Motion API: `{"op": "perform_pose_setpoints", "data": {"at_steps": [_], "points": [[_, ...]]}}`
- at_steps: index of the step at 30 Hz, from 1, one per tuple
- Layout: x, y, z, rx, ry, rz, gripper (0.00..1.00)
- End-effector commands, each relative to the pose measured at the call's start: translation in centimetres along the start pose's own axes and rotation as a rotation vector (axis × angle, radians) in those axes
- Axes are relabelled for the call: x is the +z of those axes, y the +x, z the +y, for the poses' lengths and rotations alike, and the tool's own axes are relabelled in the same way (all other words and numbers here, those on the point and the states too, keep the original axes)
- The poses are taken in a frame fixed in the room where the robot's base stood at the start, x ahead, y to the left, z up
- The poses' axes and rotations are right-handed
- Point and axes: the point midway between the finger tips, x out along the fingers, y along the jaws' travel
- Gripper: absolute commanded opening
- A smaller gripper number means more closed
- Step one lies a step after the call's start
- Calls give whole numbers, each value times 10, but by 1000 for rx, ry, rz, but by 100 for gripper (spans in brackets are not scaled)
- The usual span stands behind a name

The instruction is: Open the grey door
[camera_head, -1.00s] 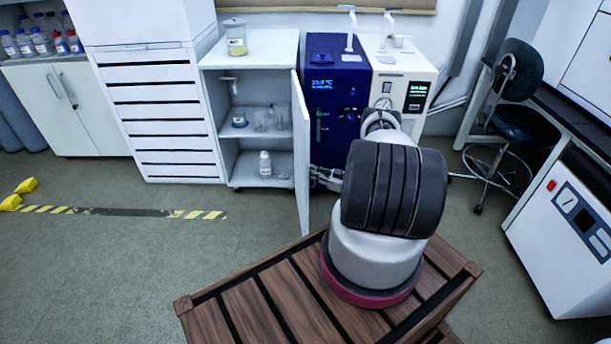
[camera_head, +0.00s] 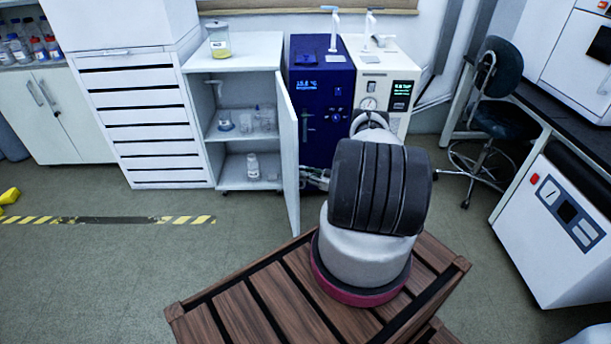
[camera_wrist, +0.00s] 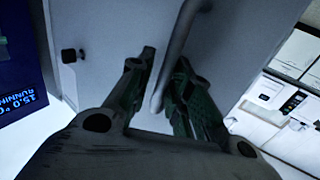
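The grey door (camera_head: 288,150) is the hinged front of the small white cabinet (camera_head: 235,78). In the head view it stands wide open, swung out towards me on the cabinet's right side, so the shelves show. The wrist view shows the door panel (camera_wrist: 110,45) close up, with its curved grey bar handle (camera_wrist: 178,50). My gripper (camera_wrist: 165,78) has one dark finger on each side of the handle, with little gap, and looks closed around it. In the head view my arm hides most of my gripper beside the door.
A blue instrument (camera_head: 318,105) and a white one (camera_head: 395,90) stand right of the door. A jar (camera_head: 219,42) sits on the cabinet top, and glassware (camera_head: 253,166) on its shelves. A stool (camera_head: 500,115) is at right. Floor at front left is open.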

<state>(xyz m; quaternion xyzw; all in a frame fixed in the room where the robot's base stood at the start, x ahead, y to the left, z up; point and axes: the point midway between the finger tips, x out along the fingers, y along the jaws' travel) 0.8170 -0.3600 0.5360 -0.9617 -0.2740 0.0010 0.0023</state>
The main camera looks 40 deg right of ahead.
Motion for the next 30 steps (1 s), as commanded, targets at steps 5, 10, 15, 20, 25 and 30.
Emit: {"op": "perform_pose_setpoints", "data": {"at_steps": [5, 10, 15, 20, 25, 30], "points": [[0, -19, 2, 5, -1, 0, 20], [0, -56, 1, 6, 1, 0, 20], [0, -93, 1, 5, 1, 1, 20], [0, -113, 0, 3, 1, 0, 20], [1, -120, 0, 0, 2, 0, 20], [1, -120, 0, 0, 2, 0, 20]]}}
